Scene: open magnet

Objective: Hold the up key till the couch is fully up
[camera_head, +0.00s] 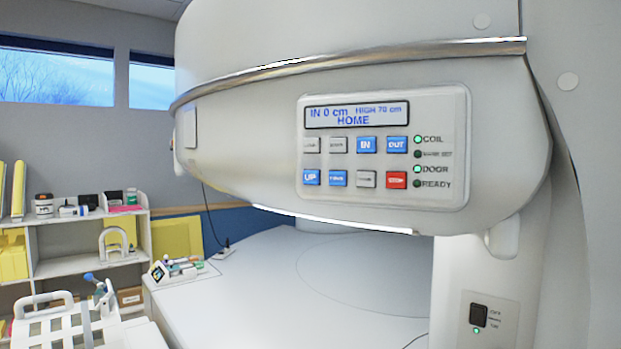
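The control panel (440,108) is on the front of the magnet's upper housing. Its blue up key (312,177) is at the lower left of the keys, and nothing covers it. A second blue key, apparently down (337,178), is beside it. The display (356,115) reads "IN 0 cm HIGH 70 cm HOME". The COIL and DOOR lights are green; READY is dark. A broad white surface (250,290) lies below the housing; I cannot tell whether it is the couch or the magnet's lower part. Neither of my grippers shows.
The upper housing (260,120) overhangs the white surface. A column (460,270) with a small switch (479,315) stands at right. Shelves (70,265) with small items are at left. A white slotted frame (60,320) is at lower left. The space before the panel is clear.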

